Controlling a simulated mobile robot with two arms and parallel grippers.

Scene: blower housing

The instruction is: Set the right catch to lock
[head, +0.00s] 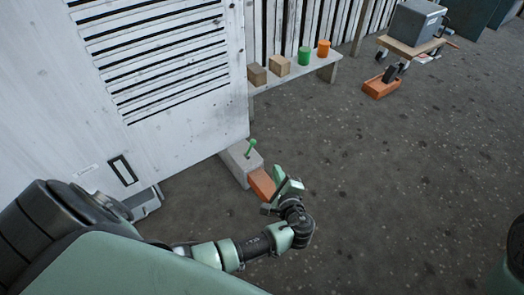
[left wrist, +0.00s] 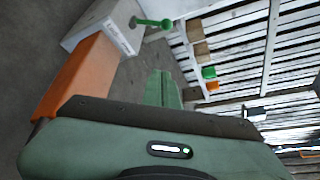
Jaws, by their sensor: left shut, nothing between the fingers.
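A green lever with a round knob (head: 251,145) stands on a pale grey block (head: 240,167) at the lower right corner of the white louvred housing (head: 150,60). I cannot tell for certain whether this lever is the right catch. In the left wrist view the lever (left wrist: 152,23) sticks out sideways from the grey block (left wrist: 100,28). My left gripper (head: 289,187) is shut and empty, to the lower right of the lever and apart from it. Its closed fingers (left wrist: 163,88) also show in the left wrist view. My right gripper is out of view.
A bench (head: 328,63) behind holds two tan cubes and green and orange cylinders. A grey machine (head: 415,22) stands on a wooden table at the back right.

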